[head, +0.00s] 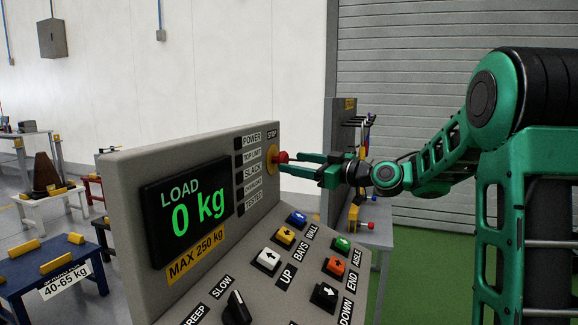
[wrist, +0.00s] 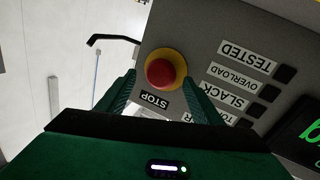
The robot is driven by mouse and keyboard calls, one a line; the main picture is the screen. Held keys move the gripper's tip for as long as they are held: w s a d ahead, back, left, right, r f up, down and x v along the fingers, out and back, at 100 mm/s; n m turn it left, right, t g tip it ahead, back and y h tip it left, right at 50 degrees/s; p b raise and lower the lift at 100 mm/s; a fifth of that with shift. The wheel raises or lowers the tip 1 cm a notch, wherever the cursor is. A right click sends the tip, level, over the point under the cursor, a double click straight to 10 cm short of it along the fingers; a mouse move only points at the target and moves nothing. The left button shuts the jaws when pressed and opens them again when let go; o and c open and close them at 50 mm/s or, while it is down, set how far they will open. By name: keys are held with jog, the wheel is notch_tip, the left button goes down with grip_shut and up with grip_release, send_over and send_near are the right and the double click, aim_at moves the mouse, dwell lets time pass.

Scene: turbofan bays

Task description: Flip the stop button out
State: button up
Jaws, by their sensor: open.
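The stop button (head: 281,157) is a red knob on a yellow round base, near the top right of the grey console's upright panel, under the STOP label. In the wrist view the red stop button (wrist: 160,73) shows face-on, just beyond and between my fingertips. My gripper (head: 293,164) is open, reaching in from the right with its green fingers pointing at the button. In the wrist view my gripper (wrist: 162,88) has one finger on each side of the button. I cannot tell whether either finger touches it. The panel's small indicator squares look dark.
The grey console (head: 120,165) has a LOAD screen (head: 190,215) reading 0 kg. Its sloping desk below my gripper carries several coloured push buttons (head: 268,260) and a black rotary knob (head: 237,308). A bench with tools (head: 368,235) stands behind. Low tables are at left.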

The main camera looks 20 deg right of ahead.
jog(key=shift+x, duration=1.25)
jog(key=shift+c, duration=0.5)
jog(key=c, duration=1.4)
jog(key=shift+s+d, duration=0.45)
jog(key=shift+d, duration=0.2)
jog(key=o, duration=1.5)
jog(key=shift+s, duration=0.1)
jog(key=v, duration=1)
jog(key=shift+s+d, duration=0.2)
jog(key=shift+d, duration=0.1)
